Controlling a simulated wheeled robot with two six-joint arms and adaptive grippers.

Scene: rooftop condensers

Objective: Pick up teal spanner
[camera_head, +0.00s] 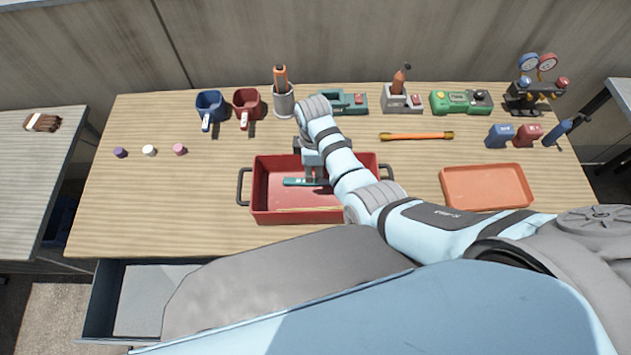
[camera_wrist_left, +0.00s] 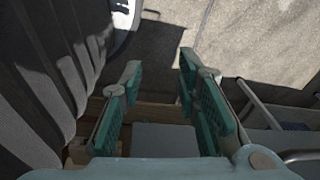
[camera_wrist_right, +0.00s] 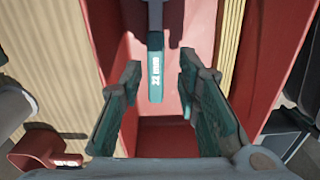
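The teal spanner (camera_head: 293,182) lies inside the red two-handled box (camera_head: 272,206) on the workbench, partly hidden by my right arm in the head view. In the right wrist view the spanner (camera_wrist_right: 156,75) shows a "22 mm" mark, and its near end points down between the fingertips; its far end runs out of the picture. My right gripper (camera_wrist_right: 159,76) is open and empty above the box, apart from the spanner as far as I can tell. My left gripper (camera_wrist_left: 160,75) is open and empty in the left wrist view, away from the bench top; the head view does not show it.
A yellow strip (camera_wrist_right: 231,45) lies along the box's near wall. An orange tray (camera_head: 487,188) stands right of the box. An open drawer (camera_head: 148,299) sits below the front edge.

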